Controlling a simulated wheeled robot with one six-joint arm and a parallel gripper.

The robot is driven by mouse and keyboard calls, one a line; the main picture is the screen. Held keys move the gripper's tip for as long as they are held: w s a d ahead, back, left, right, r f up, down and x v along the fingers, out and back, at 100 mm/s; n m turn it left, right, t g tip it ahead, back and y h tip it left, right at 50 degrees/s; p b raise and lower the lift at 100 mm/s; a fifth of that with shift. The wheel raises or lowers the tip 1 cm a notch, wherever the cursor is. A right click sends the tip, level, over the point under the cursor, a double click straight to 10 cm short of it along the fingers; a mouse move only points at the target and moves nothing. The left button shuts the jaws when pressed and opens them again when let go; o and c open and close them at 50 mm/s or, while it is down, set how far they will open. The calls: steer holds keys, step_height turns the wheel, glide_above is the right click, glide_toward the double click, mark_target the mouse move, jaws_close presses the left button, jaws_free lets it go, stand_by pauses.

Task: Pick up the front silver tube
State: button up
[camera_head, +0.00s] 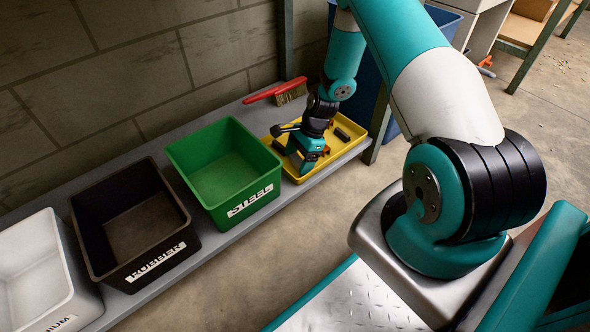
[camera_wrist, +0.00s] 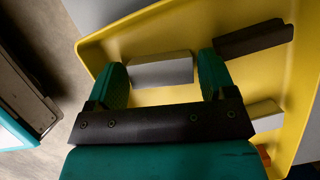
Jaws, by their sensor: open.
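In the wrist view, a short silver tube (camera_wrist: 160,70) lies in the yellow tray (camera_wrist: 135,38). My gripper (camera_wrist: 162,80) is open, with one teal finger near each end of this tube; contact cannot be told. A second silver tube (camera_wrist: 266,113) lies to the right, partly hidden behind my gripper's body. The pictures do not settle which one is the front tube. In the head view my gripper (camera_head: 304,158) is low over the yellow tray (camera_head: 357,152) and hides the tubes there.
A dark bar (camera_wrist: 253,40) lies in the tray, beyond the right finger. An orange piece (camera_wrist: 264,155) shows at lower right. The green STEEL bin (camera_head: 215,170), black RUBBER bin (camera_head: 130,225) and a white bin (camera_head: 40,280) stand left of the tray. A red-handled brush (camera_head: 285,92) lies behind it.

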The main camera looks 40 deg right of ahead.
steer(key=shift+r, duration=0.1)
steer(key=shift+c, duration=0.2)
steer(key=c, duration=0.6)
steer(key=shift+c, duration=0.2)
